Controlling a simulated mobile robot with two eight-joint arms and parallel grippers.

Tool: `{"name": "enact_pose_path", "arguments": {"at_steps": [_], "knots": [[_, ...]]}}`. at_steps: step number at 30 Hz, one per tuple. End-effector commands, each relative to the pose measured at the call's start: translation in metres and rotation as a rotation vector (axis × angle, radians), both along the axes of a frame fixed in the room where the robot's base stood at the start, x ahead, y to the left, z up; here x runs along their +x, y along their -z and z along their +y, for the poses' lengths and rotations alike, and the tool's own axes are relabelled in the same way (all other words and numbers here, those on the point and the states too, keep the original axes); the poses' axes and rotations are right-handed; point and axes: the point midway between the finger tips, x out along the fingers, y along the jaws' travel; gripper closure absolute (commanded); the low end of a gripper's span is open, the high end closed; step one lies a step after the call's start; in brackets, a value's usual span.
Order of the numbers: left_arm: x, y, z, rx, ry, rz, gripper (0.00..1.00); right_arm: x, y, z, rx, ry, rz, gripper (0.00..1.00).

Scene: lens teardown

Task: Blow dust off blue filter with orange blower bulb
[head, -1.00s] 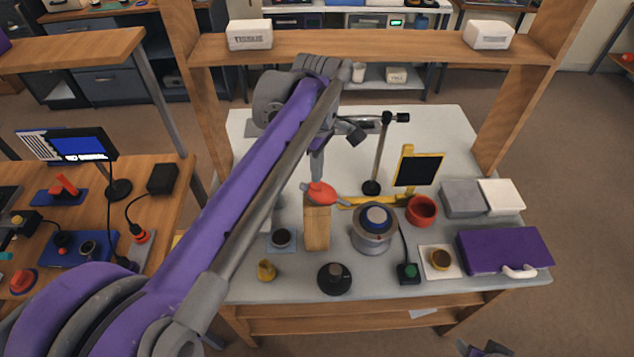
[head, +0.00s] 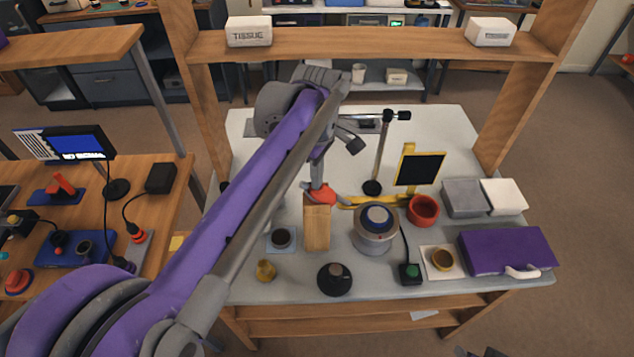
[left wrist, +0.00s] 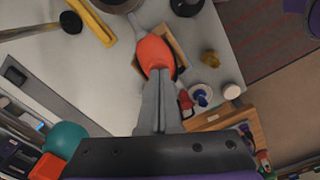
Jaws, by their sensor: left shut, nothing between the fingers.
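The blue filter (head: 377,215) sits on a grey round holder (head: 373,240), right of the block. Only a dark grey sliver, perhaps my right gripper, shows at the bottom edge.
A lamp-like stand (head: 378,155), a yellow stand with a black panel (head: 420,169) and a red bowl (head: 423,210) stand behind the holder. A black knob (head: 335,279) is in front. A purple case (head: 506,251) lies at right. The back of the table is mostly clear.

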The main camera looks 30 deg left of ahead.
Motion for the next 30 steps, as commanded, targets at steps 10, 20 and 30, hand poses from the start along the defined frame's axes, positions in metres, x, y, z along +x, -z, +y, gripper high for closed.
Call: {"name": "enact_pose_path", "arguments": {"at_steps": [10,20,30], "knots": [[0.000,-0.006,0.000,-0.001,0.000,0.000,1.00,0.002,-0.005,0.000,0.000,0.000,-0.003,0.50],[0.001,-0.031,0.000,-0.001,0.000,-0.002,1.00,0.009,-0.026,0.000,0.000,0.000,-0.017,0.50],[0.000,-0.031,0.000,0.000,0.000,0.000,1.00,0.009,-0.026,0.000,0.000,0.000,-0.017,0.50]]}}
